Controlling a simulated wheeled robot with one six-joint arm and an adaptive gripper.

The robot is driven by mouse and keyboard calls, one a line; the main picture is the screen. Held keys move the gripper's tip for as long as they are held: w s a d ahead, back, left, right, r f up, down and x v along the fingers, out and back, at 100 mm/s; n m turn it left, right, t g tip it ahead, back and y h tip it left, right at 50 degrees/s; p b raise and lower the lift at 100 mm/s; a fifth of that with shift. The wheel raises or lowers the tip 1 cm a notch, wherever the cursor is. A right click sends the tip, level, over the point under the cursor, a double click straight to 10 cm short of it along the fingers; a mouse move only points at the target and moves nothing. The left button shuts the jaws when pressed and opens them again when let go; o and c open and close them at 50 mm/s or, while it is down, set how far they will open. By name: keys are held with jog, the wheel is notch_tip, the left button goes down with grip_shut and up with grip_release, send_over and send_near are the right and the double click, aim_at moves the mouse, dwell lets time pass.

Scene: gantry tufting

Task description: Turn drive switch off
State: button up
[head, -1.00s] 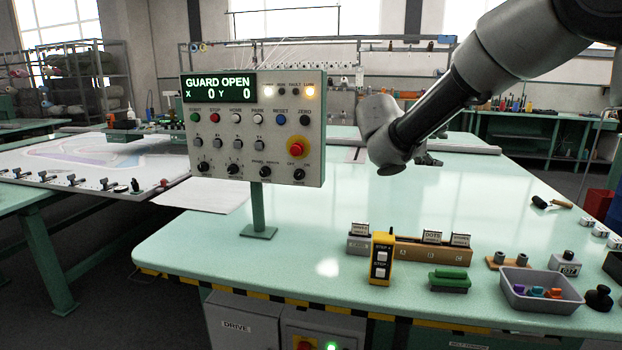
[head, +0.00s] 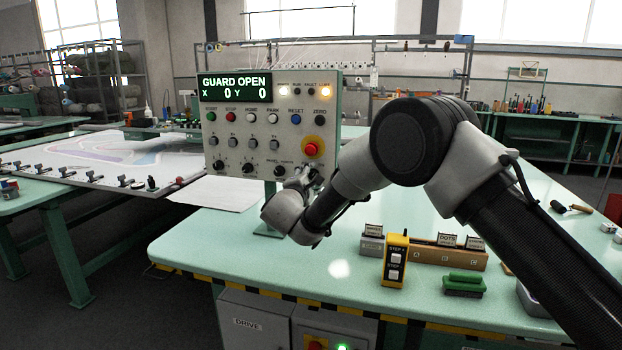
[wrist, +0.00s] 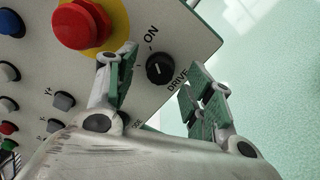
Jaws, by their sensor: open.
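The drive switch is a round black knob (wrist: 159,69) on the grey control panel (head: 225,185). In the wrist view it sits between "ON" and "DRIVE" labels, with a short pale mark on its face. My gripper (wrist: 160,82) is open, with one green-padded finger on each side of the knob. I cannot tell whether either finger touches it. In the head view my gripper (head: 305,180) is at the panel's lower right corner and hides the knob. The panel's display (head: 235,87) reads "GUARD OPEN", X 0, Y 0.
A red emergency button (head: 312,149) on a yellow disc is just above the gripper. More knobs and buttons lie to the left. A yellow step pendant (head: 396,262), a wooden rack (head: 434,254) and a green block (head: 464,283) stand on the pale green table (head: 200,240).

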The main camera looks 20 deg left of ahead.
jog(key=shift+w+d, duration=0.1)
jog(key=shift+w, duration=0.4)
jog(key=c, duration=1)
jog(key=shift+c, duration=0.2)
jog(key=shift+n, duration=0.3)
jog(key=n, duration=0.9)
jog(key=shift+n, duration=2.1)
